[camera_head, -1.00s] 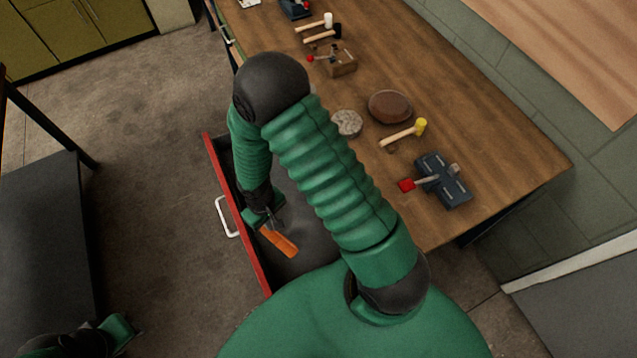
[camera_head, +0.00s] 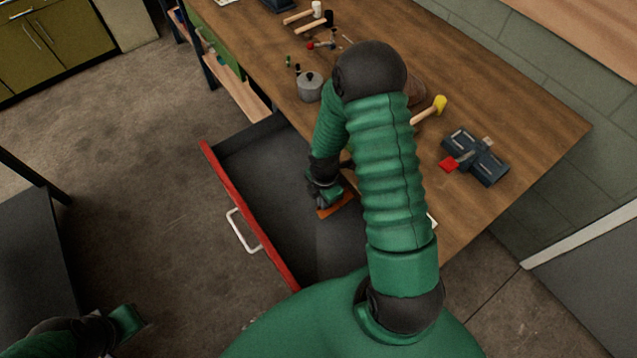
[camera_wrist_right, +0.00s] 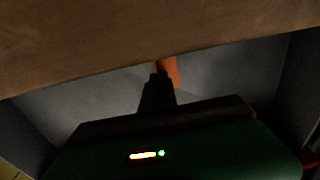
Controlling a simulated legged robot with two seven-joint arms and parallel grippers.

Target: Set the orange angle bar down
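The orange angle bar (camera_head: 336,205) is partly hidden behind my right gripper (camera_head: 328,196) in the head view. It is over the inside of the open drawer (camera_head: 255,165), near the bench's front edge. In the right wrist view the bar (camera_wrist_right: 172,72) extends past the dark fingers (camera_wrist_right: 158,84), which are close together and appear shut on it. Part of it is hidden by the wooden edge there. I cannot tell whether the bar touches the drawer floor. My left gripper (camera_head: 128,322) is low at the left, over the floor, its fingers not clear.
The drawer has a red front (camera_head: 243,212) with a white handle (camera_head: 241,232). The wooden bench (camera_head: 520,115) holds mallets, a metal pot (camera_head: 310,86) and a dark blue clamp-like tool (camera_head: 476,158). A dark table (camera_head: 30,255) stands left. The drawer's left part is bare.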

